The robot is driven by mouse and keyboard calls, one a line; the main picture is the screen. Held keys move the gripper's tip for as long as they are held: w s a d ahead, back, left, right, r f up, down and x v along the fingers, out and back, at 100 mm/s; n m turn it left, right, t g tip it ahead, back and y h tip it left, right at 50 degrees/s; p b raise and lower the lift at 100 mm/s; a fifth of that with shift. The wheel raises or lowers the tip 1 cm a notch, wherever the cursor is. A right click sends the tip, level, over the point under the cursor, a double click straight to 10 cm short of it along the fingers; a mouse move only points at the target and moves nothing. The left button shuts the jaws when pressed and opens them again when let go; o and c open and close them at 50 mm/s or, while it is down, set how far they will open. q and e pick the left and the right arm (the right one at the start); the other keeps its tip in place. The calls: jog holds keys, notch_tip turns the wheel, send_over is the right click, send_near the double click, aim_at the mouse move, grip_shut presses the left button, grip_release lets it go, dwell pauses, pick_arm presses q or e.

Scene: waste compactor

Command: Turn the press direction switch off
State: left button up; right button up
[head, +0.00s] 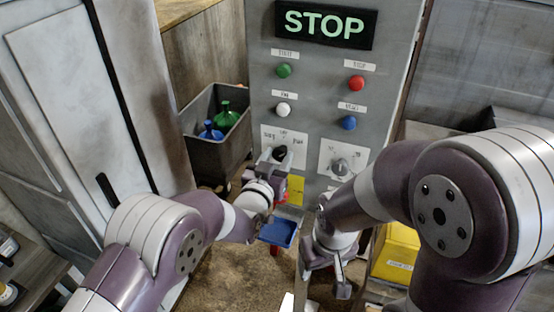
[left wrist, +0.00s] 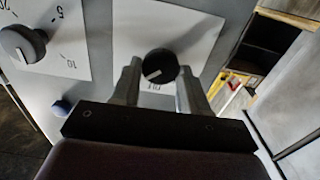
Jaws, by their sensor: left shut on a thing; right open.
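The press direction switch is a round black knob (head: 280,152) on a white plate, on the left of the grey control panel (head: 318,90). It also shows in the left wrist view (left wrist: 160,64), with a light pointer line on its face and part of the word OFF at the plate's edge. My left gripper (head: 275,158) is at the knob, with one finger on each side, shut on it; its fingers also show in the left wrist view (left wrist: 159,75). My right gripper (head: 325,280) is open and empty, low in front of the panel, pointing down.
A second knob (head: 340,166) with a numbered dial sits to the right. Green (head: 284,70), red (head: 357,83), white (head: 283,109) and blue (head: 348,123) buttons are above, under a lit STOP sign (head: 325,25). A dark bin (head: 208,155) with bottles stands left; a yellow box (head: 398,252) lies right.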

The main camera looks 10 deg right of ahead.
pick_arm(q)
jog(key=n+b, duration=0.2)
jog(key=b, duration=0.1)
jog(key=n+b, duration=0.2)
jog(key=b, duration=0.2)
jog(key=n+b, duration=0.3)
jog(key=b, duration=0.1)
jog(key=shift+a+f, duration=0.1)
jog(key=shift+f, duration=0.3)
jog(key=shift+w+r+n+b, duration=0.1)
jog(key=shift+r+n+b, duration=0.1)
jog(key=shift+n+b, duration=1.3)
jog(key=o, duration=1)
jog(key=shift+r, duration=0.1)
